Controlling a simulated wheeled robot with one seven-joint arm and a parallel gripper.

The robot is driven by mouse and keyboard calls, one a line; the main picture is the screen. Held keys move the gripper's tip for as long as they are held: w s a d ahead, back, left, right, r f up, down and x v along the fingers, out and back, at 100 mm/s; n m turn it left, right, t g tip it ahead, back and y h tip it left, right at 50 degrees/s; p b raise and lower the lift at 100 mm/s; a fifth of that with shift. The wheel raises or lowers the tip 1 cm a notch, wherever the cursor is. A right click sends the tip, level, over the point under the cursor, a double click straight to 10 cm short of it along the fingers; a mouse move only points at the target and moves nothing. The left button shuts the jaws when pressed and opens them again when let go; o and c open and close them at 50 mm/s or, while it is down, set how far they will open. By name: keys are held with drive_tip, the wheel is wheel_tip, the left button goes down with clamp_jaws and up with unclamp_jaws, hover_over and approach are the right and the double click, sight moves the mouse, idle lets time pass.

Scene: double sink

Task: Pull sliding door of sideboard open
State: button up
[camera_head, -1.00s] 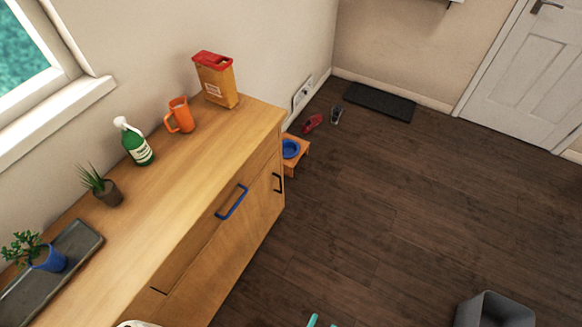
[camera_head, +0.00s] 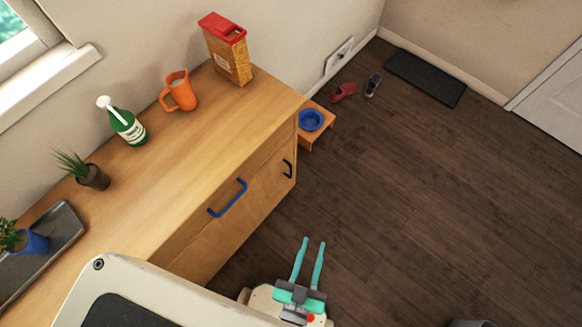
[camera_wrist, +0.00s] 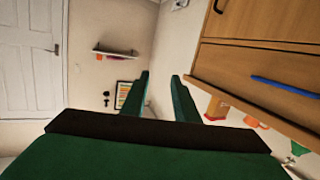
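The wooden sideboard (camera_head: 170,190) runs along the wall at the left of the head view. Its front has a drawer with a blue bar handle (camera_head: 228,198) and, below, a door with a black handle (camera_head: 287,168) near the far end. The door looks shut. The sideboard also shows at the upper right of the wrist view (camera_wrist: 250,60), with the black handle (camera_wrist: 219,5) and part of the blue handle (camera_wrist: 285,86). My gripper (camera_head: 314,240) has two teal fingers, apart and empty, over the floor in front of the sideboard, clear of both handles.
On the sideboard top stand an orange box (camera_head: 228,55), an orange mug (camera_head: 180,92), a green spray bottle (camera_head: 123,122) and plants. A small stand with a blue bowl (camera_head: 311,120) is beyond the far end.

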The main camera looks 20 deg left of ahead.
drive_tip(key=w+f+n+y, duration=0.1)
drive_tip(key=w+f, duration=0.3)
drive_tip(key=f, duration=0.3)
drive_tip(key=n+g+y, duration=0.2)
drive_tip(key=n+y, duration=0.3)
drive_tip(key=y, duration=0.4)
approach(291, 170)
drive_tip(key=x, duration=0.8)
drive_tip(key=shift+w+a+r, duration=0.2)
drive_tip(key=shift+w, duration=0.05)
clamp_jaws()
